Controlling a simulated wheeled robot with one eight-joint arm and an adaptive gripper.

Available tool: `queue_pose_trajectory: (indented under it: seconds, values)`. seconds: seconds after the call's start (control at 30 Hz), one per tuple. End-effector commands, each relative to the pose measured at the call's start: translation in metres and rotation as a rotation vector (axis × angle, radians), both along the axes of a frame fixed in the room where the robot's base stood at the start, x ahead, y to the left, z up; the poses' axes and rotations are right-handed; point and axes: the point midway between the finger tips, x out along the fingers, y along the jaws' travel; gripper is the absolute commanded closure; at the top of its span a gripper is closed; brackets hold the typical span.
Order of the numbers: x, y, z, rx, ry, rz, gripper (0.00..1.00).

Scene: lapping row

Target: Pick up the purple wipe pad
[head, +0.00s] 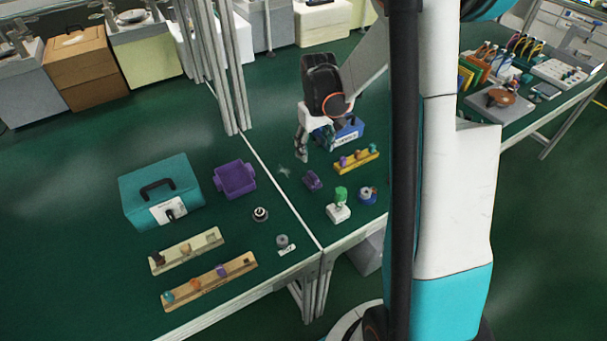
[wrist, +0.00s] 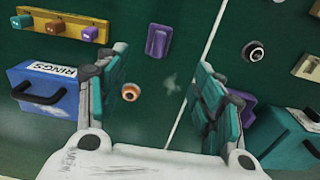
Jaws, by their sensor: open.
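The purple wipe pad (head: 312,181) appears to be the small purple block lying on the green bench top, right of the seam. In the wrist view the purple block (wrist: 158,41) lies beyond the fingertips, near the top middle. My gripper (head: 301,152) is above the bench, farther back than the pad and apart from it. In the wrist view my gripper (wrist: 160,70) has its two fingers wide apart with nothing held between them. A pale smudge (wrist: 172,83) shows on the surface between the fingers.
A blue RINGS box (head: 349,133) and a yellow rack (head: 357,160) stand close to the right of my gripper. A purple bin (head: 235,179) and a teal case (head: 161,190) are left of the seam. An orange ring (wrist: 130,92) lies near the left finger.

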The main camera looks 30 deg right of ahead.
Motion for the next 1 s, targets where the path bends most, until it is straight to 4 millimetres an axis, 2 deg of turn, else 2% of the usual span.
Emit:
queue_pose_trajectory:
  seconds: [0.17,0.5,0.6,0.87,1.0]
  values:
    - [0.0,-0.004,-0.015,0.005,0.018,0.011,0.38]
    - [0.001,-0.003,-0.076,0.004,0.016,0.011,0.38]
    - [0.001,-0.003,-0.087,0.004,0.016,0.011,0.38]
    - [0.003,-0.004,-0.1,0.004,0.016,0.01,0.38]
    - [0.007,-0.004,-0.118,0.004,0.016,0.011,0.38]
